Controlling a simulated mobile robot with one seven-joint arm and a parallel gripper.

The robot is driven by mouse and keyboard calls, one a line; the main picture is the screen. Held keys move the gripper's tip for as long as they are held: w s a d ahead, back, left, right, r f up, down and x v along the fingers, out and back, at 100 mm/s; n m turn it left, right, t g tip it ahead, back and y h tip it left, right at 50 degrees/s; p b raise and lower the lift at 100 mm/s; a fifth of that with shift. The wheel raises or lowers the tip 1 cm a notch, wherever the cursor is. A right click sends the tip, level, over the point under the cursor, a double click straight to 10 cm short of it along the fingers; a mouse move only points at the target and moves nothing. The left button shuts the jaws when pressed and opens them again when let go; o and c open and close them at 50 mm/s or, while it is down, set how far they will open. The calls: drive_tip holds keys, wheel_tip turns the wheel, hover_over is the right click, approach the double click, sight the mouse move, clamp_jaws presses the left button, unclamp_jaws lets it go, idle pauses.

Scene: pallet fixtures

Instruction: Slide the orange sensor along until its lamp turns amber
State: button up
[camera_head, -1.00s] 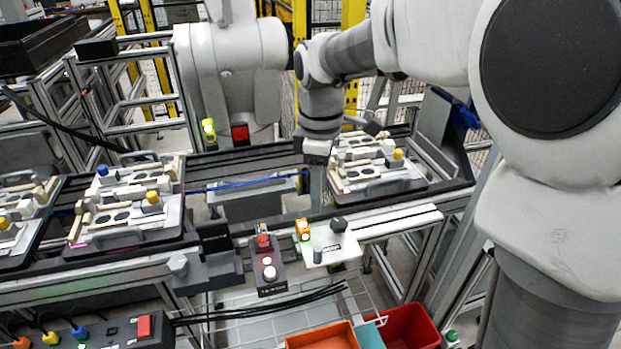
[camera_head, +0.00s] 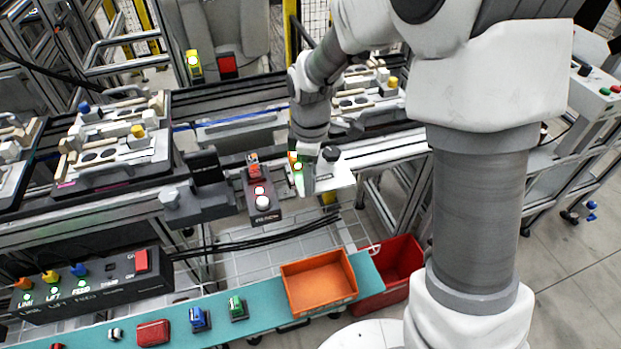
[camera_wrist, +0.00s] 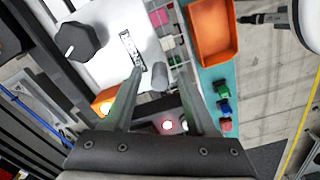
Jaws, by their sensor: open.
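The orange sensor (camera_head: 293,159) stands at the left edge of a white plate (camera_head: 341,172) on the front of the conveyor rail. Its lit lamp looks pale green in the head view. In the wrist view the sensor (camera_wrist: 103,105) is partly hidden by a finger, and its glow looks yellowish, so the lamp's colour is uncertain. My gripper (camera_head: 309,188) is open and points down over the plate, just right of the sensor. In the wrist view, my gripper (camera_wrist: 161,72) has its fingers on either side of a grey post (camera_wrist: 159,77), with nothing clasped.
A black knob (camera_head: 331,153) and a slotted scale (camera_wrist: 132,50) are on the plate. A button box (camera_head: 261,195) stands close on the left. A yellow sensor (camera_head: 194,65) is at the back. An orange bin (camera_head: 319,283) and a red bin (camera_head: 398,268) are in front.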

drive_tip(key=shift+f, duration=0.35)
clamp_jaws()
idle(1.2)
